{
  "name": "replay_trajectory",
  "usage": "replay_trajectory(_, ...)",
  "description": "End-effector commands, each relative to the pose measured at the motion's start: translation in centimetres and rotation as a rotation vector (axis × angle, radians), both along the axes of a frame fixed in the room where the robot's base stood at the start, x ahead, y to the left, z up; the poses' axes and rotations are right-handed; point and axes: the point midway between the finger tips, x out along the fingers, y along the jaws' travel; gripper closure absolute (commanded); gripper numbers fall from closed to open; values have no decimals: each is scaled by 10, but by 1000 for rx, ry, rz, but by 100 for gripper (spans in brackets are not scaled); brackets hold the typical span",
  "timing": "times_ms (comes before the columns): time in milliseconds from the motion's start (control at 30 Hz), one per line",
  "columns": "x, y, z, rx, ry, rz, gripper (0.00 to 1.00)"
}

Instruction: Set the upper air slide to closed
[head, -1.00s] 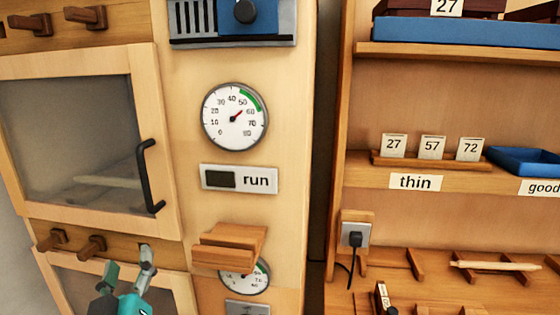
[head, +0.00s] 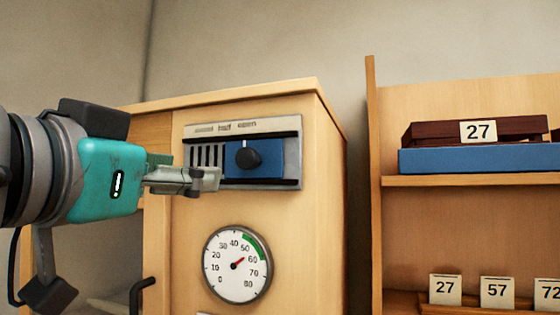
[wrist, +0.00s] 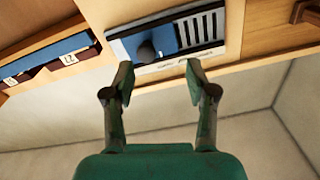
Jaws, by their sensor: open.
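The upper air slide (head: 268,169) is a blue plate with a round black knob (head: 248,158) in a grey metal frame near the cabinet's top. The plate sits at the frame's right, with its knob below the word "open" on the label (head: 225,127). Dark vent slots (head: 206,155) show uncovered to its left. My gripper (head: 207,180) is in front of the frame's lower left, left of and below the knob. In the wrist view the slide (wrist: 165,38) appears turned over, beyond the two spread, empty fingers of my gripper (wrist: 160,72).
A round gauge (head: 237,264) is below the slide, its red needle near 60. A black door handle (head: 141,294) is at lower left. A shelf unit at right holds a blue tray (head: 480,159) and number cards (head: 497,291). The wall above the cabinet is bare.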

Motion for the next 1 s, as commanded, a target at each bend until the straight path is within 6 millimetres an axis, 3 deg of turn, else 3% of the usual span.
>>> replay_trajectory(167,-18,-7,21,67,15,-1,43)
replay_trajectory(333,-14,-12,24,79,20,-4,43)
replay_trajectory(800,56,-38,24,76,19,-7,43)
replay_trajectory(1000,76,-44,24,77,18,-4,43)
